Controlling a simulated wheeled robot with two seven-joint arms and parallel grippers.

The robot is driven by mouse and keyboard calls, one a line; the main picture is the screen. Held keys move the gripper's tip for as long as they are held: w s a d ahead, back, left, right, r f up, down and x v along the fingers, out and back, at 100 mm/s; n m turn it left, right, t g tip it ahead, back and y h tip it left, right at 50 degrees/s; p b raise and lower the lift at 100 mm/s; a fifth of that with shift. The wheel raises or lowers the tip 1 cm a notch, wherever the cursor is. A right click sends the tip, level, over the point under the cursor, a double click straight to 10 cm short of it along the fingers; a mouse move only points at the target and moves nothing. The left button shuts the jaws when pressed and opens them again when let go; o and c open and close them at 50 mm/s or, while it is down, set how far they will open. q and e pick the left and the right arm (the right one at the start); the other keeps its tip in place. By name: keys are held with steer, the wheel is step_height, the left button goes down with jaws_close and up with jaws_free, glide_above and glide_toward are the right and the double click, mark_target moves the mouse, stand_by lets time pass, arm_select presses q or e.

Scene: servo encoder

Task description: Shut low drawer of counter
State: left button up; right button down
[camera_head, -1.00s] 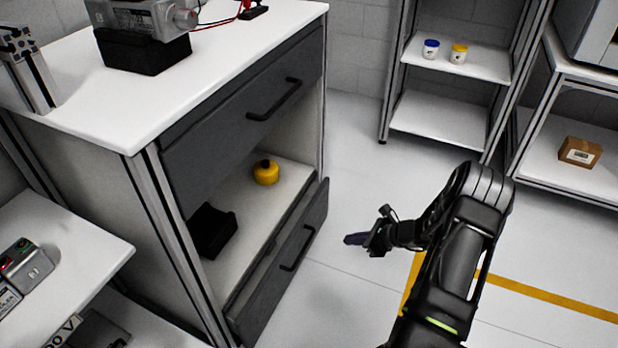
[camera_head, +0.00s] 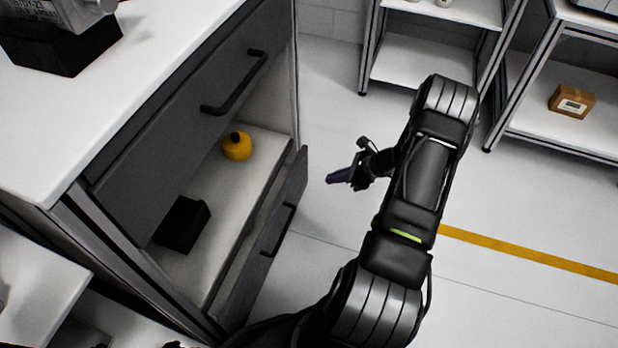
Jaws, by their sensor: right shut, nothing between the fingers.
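The counter (camera_head: 62,190) stands at the left with a white top and dark drawer fronts. Its low drawer (camera_head: 262,262) is pulled out a little, with a dark front, a black bar handle (camera_head: 278,230) and a gap behind the front. The upper drawer (camera_head: 180,110) looks shut. My right gripper (camera_head: 338,176) is shut and empty. It hangs in the air to the right of the low drawer's front, apart from it, with its fingers pointing left toward the counter. My left gripper is not in view.
In the counter's open middle space are a yellow round container (camera_head: 237,146) and a black box (camera_head: 182,224). A black-based device (camera_head: 60,45) sits on top. Shelves (camera_head: 420,60) and a cardboard box (camera_head: 571,101) stand at the back right. The floor right of the drawer is clear.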

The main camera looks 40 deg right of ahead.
mark_target(288, 180)
steer(key=b+x, duration=0.1)
steer(key=x, duration=0.3)
steer(key=r+b+x, duration=0.1)
steer(key=x, duration=0.3)
steer(key=w+b+x, duration=0.1)
steer(key=x, duration=0.3)
steer(key=shift+w+a+r+b, duration=0.2)
steer(key=shift+a+b, duration=0.15)
steer(key=shift+a, duration=0.1)
steer(key=shift+w+a, duration=0.15)
steer(key=shift+w, duration=0.25)
steer(key=shift+w+a+b, duration=0.2)
steer(key=shift+w+a, duration=0.1)
steer(key=shift+w, duration=0.25)
steer(key=shift+w+a+b, duration=0.15)
steer(key=shift+w+a, duration=0.2)
steer(key=shift+w, duration=0.25)
